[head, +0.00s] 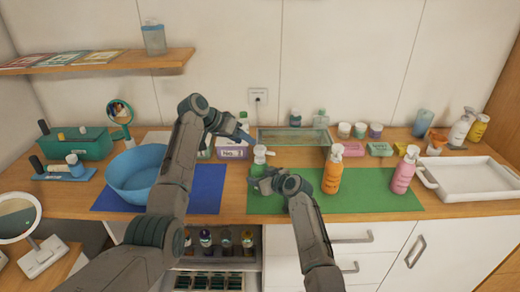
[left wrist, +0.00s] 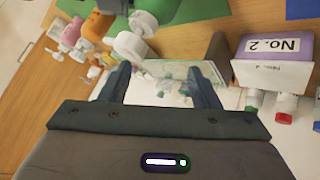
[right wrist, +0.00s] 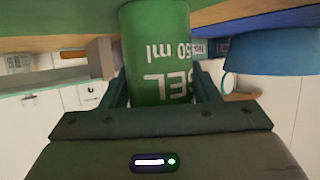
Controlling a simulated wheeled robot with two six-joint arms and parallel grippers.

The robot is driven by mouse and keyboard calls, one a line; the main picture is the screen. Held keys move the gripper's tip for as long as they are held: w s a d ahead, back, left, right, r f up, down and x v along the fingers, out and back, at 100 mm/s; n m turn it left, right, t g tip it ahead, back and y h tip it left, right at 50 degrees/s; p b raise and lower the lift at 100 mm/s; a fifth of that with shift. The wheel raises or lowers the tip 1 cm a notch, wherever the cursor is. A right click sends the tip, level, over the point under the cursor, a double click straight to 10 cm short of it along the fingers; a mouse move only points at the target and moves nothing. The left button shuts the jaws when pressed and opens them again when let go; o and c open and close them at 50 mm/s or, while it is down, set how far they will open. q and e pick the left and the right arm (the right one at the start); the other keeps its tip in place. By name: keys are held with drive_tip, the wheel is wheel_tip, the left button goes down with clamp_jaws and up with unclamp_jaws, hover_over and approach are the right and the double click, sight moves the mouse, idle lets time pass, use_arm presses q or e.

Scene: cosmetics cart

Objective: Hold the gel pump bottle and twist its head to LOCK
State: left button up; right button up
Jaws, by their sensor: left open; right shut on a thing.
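The green gel pump bottle (head: 257,169) stands upright at the left part of the green mat, its white pump head (head: 260,151) on top. My right gripper (head: 259,181) is shut around the bottle's body; the right wrist view shows the green body (right wrist: 158,55) with white lettering between its fingers. My left gripper (head: 246,131) is open and empty, above and behind the pump head. In the left wrist view a white pump head (left wrist: 130,46) lies beyond the open fingers, apart from them. Which way the nozzle points relative to LOCK cannot be read.
The orange pump bottle (head: 332,172) and pink pump bottle (head: 404,171) stand to the right on the green mat (head: 365,203). A glass tray (head: 287,143) lies behind; a blue bowl (head: 130,178) is left.

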sight(260, 148)
use_arm(q)
drive_tip(key=s+a+f+m+h, duration=0.3)
drive_tip(key=s+a+m+h, duration=0.25)
drive_tip(key=m+h, duration=0.3)
drive_tip(key=shift+n+t+h, duration=0.25)
drive_tip(key=shift+t+h, duration=0.1)
drive_tip(key=shift+t, duration=0.05)
drive_tip(key=x, duration=1.2)
drive_tip(key=shift+w, duration=0.4)
drive_tip(key=shift+c, duration=0.5)
